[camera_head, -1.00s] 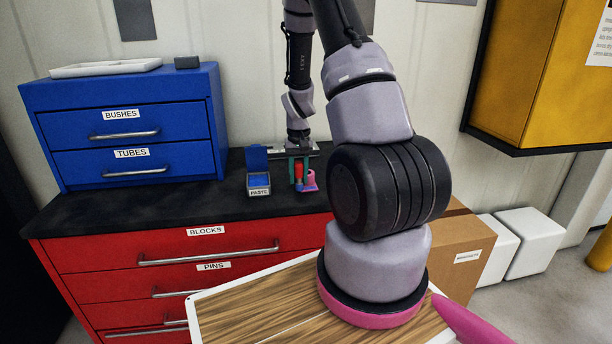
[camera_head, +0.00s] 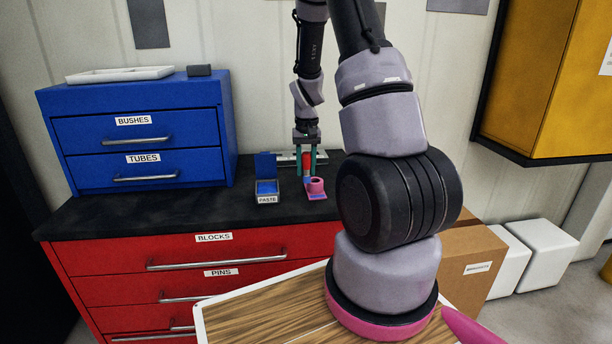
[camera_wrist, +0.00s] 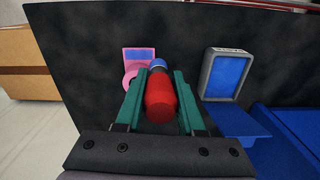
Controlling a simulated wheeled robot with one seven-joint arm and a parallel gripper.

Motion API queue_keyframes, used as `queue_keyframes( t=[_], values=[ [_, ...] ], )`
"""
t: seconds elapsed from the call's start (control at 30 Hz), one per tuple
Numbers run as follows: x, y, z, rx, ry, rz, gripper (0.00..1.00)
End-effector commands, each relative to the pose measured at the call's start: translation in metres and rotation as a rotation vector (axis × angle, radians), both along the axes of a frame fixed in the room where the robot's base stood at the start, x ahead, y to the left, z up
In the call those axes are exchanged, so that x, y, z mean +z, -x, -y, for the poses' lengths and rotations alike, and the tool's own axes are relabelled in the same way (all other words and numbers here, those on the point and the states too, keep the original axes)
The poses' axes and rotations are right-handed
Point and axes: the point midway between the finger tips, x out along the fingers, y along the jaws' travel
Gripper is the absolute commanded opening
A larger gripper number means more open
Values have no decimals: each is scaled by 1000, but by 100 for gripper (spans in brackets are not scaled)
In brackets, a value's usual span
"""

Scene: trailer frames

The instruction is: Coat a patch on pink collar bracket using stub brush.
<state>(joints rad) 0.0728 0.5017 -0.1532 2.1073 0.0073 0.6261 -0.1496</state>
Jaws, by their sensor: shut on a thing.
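The pink collar bracket (camera_head: 316,184) stands on the black worktop, right of the paste box. In the wrist view the bracket (camera_wrist: 131,70) shows a ring and a flat plate with a blue patch (camera_wrist: 140,54) on it. My gripper (camera_head: 307,172) is shut on the stub brush (camera_head: 306,160), beside the bracket's ring. The wrist view shows the brush's red handle (camera_wrist: 160,98) between the green fingers, with a blue end toward the bracket. Whether the brush touches the bracket cannot be told. The open paste box (camera_head: 267,188) holds blue paste.
A blue drawer cabinet (camera_head: 140,133) stands on the worktop at left, with a white tray (camera_head: 119,74) on top. A red drawer unit (camera_head: 200,265) is below. A cardboard box (camera_head: 482,262) and white blocks (camera_head: 541,247) lie at right. The worktop's front strip is clear.

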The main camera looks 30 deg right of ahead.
Motion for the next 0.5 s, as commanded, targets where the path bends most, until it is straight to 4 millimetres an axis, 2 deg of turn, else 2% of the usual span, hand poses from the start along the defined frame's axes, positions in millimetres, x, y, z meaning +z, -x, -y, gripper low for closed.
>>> queue_keyframes(
  t=[0.5],
  values=[
    [10, 0, 0, 0, 1, 2, 0]
  ],
)
